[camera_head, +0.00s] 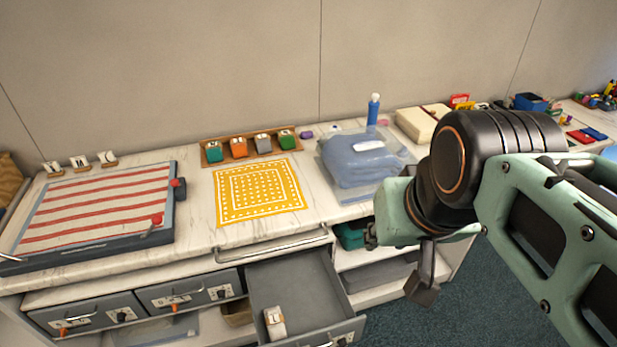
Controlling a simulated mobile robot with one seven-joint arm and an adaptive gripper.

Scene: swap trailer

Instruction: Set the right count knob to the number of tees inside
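Three grey drawers sit under the counter. The left drawer (85,320) and middle drawer (190,290) are shut, each with a handle, a white plate and a dark knob. The right drawer (300,283) is pulled out. One small white item with a brownish mark (274,322) lies in it, perhaps a rolled tee; the near part of the inside is hard to make out. The right drawer's front carries a knob (342,340), cut by the bottom edge, so its setting is unreadable. My gripper (424,288) hangs right of the open drawer, apart from it, seen edge-on.
The counter holds a striped board (95,212), a yellow patterned cloth (258,190), a rack of coloured boxes (250,147), a bagged blue garment (360,160) and a blue bottle (373,108). Open shelves (375,273) lie right of the drawer. Blue carpet (400,325) is clear in front.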

